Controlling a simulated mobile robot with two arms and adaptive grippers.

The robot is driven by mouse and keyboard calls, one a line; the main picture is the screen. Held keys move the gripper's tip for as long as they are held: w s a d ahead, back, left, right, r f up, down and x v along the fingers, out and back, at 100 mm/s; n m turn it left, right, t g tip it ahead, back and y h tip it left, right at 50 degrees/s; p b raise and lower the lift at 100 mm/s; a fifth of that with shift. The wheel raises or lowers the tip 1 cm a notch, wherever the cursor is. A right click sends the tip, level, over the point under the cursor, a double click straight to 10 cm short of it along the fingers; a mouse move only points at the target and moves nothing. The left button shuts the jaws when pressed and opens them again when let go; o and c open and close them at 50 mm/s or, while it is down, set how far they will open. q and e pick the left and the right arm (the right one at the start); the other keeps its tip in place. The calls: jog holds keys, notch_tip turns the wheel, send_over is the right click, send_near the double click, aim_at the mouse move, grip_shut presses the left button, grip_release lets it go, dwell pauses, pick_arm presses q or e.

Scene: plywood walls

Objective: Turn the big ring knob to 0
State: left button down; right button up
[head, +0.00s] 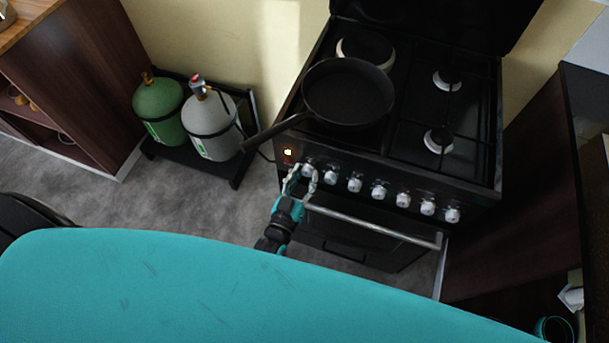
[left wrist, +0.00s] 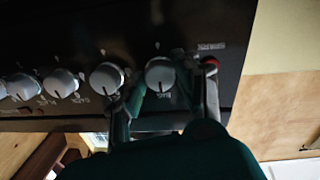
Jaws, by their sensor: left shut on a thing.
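The black stove (head: 420,188) has a row of white knobs along its front panel. The big ring knob (head: 308,170) is the leftmost knob in the head view. In the left wrist view the big ring knob (left wrist: 160,74) is pale and round, with a dark mark low on its face and small lettering below it. My left gripper (head: 301,180) is at this knob and shut on it. In the left wrist view its fingers (left wrist: 165,95) lie on either side of the knob. My right gripper is not in view.
A black frying pan (head: 348,92) sits on the stove top, its handle sticking out over the left edge. An indicator light (head: 288,152) glows near the knob. The oven handle (head: 370,224) runs below the knobs. Gas bottles (head: 210,125) stand on the left.

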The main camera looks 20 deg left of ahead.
pick_arm(q)
jog(key=c, duration=1.2)
grip_release()
jog(key=s, duration=0.8)
jog(key=s+a, duration=0.1)
jog(key=s, duration=0.3)
jog(key=shift+w+f, duration=0.1)
